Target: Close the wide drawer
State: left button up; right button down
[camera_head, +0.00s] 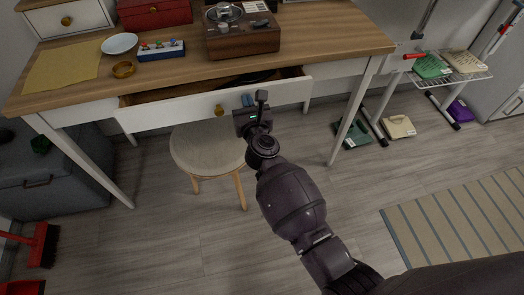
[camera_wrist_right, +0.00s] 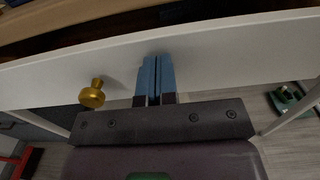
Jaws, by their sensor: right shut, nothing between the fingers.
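The wide drawer (camera_head: 170,112) under the wooden desk top stands partly open, with its white front pulled out and its dark inside showing. Its brass knob (camera_head: 219,110) is near the middle of the front; the knob also shows in the right wrist view (camera_wrist_right: 92,94). My right gripper (camera_head: 250,100) is shut and empty, just right of the knob at the drawer front. In the right wrist view its blue fingertips (camera_wrist_right: 157,75) are together against or very close to the white front (camera_wrist_right: 225,58); contact is unclear. My left gripper is not in view.
A round stool (camera_head: 208,150) stands below the drawer. A striped rug (camera_head: 465,220) lies at right.

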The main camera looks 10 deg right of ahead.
jog(key=w, duration=0.2)
jog(key=w+b, duration=0.1)
jog(key=w, duration=0.4)
jog(key=shift+w+f, duration=0.2)
jog(key=shift+f, duration=0.1)
jog(key=shift+w, duration=0.35)
jog(key=shift+w+r, duration=0.1)
jog(key=shift+w, duration=0.1)
jog(key=shift+r, duration=0.2)
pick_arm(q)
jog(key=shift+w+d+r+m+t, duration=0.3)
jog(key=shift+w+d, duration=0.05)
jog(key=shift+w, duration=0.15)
pick_arm(e)
jog(key=shift+w+d+r, duration=0.1)
jog(key=shift+r, duration=0.1)
